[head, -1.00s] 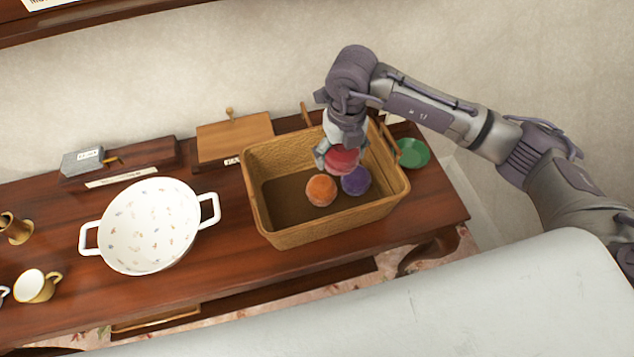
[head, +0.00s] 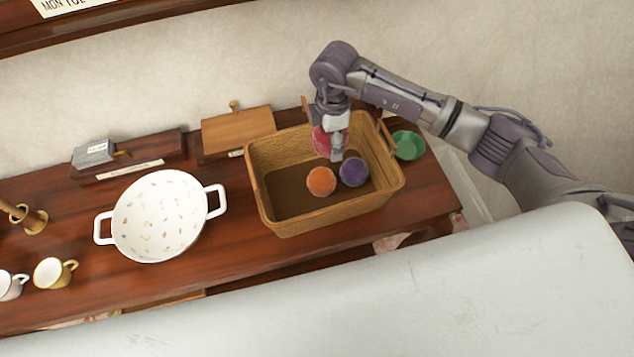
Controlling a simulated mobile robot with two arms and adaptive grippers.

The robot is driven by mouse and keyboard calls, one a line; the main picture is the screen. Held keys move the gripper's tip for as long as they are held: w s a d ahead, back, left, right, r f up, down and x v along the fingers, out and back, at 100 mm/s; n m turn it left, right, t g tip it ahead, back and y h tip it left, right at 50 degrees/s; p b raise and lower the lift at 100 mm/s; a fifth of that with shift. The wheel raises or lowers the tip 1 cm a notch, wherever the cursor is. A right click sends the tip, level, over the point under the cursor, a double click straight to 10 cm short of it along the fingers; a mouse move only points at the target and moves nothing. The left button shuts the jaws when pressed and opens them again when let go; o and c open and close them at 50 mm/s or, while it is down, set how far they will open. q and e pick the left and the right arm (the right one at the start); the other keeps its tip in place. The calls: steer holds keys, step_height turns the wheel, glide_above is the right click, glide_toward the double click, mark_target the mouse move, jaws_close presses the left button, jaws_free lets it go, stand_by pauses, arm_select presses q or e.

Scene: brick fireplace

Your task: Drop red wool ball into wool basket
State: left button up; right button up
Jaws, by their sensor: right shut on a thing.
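The red wool ball (head: 321,142) is held in my right gripper (head: 330,145), which is shut on it. Gripper and ball are over the back part of the wool basket (head: 330,216), a tan woven basket with side handles. Part of the red ball is hidden by the gripper. An orange ball (head: 321,181) and a purple ball (head: 353,172) lie inside the basket, in front of the red ball. I cannot tell exactly how high the red ball is above the basket floor. My left gripper is not in view.
A white two-handled bowl (head: 160,216) stands left of the basket on the wooden table (head: 230,228). A green dish (head: 408,145) is to the right. A wooden box (head: 238,131) and a grey block (head: 93,153) are behind. A cup (head: 52,273) stands at front left.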

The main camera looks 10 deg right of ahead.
step_height(320, 180, down, 5)
steer(key=b, duration=0.2)
steer(key=shift+r+b, duration=0.2)
steer(key=shift+b, duration=0.15)
steer(key=o, duration=1.1)
steer(key=shift+c, duration=0.2)
steer(key=shift+r, duration=0.1)
step_height(320, 180, up, 12)
steer(key=shift+f, duration=0.1)
